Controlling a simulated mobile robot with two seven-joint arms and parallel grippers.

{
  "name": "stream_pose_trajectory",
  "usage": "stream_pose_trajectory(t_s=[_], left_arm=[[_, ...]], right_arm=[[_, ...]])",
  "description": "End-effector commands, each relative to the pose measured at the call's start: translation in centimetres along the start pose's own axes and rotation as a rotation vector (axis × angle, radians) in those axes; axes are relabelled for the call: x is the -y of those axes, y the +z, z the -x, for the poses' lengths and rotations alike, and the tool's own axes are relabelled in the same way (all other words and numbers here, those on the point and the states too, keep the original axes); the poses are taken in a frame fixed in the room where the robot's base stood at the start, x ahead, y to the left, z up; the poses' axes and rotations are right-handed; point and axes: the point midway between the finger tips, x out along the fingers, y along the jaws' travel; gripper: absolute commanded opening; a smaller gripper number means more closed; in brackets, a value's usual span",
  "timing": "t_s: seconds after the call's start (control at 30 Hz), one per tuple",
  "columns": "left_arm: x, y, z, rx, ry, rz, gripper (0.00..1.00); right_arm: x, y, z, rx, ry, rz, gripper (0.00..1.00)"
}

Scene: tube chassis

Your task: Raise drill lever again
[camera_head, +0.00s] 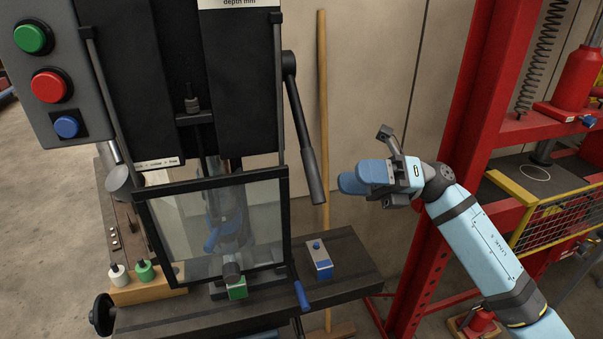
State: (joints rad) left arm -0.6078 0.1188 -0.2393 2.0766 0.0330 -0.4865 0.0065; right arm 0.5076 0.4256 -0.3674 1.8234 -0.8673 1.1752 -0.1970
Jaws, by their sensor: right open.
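The drill lever (303,130) is a black arm with a thick dark grip, on the right side of the drill press head (238,90). It slopes down and slightly to the right from its hub, with its grip end lowest. My right gripper (358,178) has blue fingertips pointing left. It is open and empty, just right of the lever's grip, with a visible gap between them in the picture. The distance in depth is hard to tell.
A clear guard (215,225) in a black frame covers the drilling area. A blue-topped block (319,260) lies on the dark table (350,262). A wooden pole (323,90) stands behind the lever. A red press frame (470,130) stands at the right behind my right arm.

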Motion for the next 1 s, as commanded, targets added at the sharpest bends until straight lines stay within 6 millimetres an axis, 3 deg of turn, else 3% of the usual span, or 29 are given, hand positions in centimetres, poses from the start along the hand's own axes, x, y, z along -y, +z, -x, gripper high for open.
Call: stream_pose_trajectory(t_s=[0.2,0.43,0.6,0.9,1.0], left_arm=[[0.2,-0.3,0.3,0.007,-0.002,0.003,0.43],[0.4,0.0,0.3,0.018,-0.004,0.004,0.43],[0.4,0.2,0.2,0.024,-0.005,0.006,0.43],[0.3,0.0,0.3,0.019,-0.005,0.007,0.43],[0.3,-0.1,0.3,0.017,-0.004,0.009,0.43]], right_arm=[[-0.2,0.1,-5.0,0.001,0.005,0.0,0.48],[-0.1,0.1,-8.5,0.001,0.003,-0.001,0.48],[-0.1,0.0,-9.7,0.002,0.001,-0.001,0.48],[0.0,0.0,-9.8,0.002,0.001,-0.002,0.48],[0.0,0.0,-9.8,0.002,0.001,-0.002,0.26]])
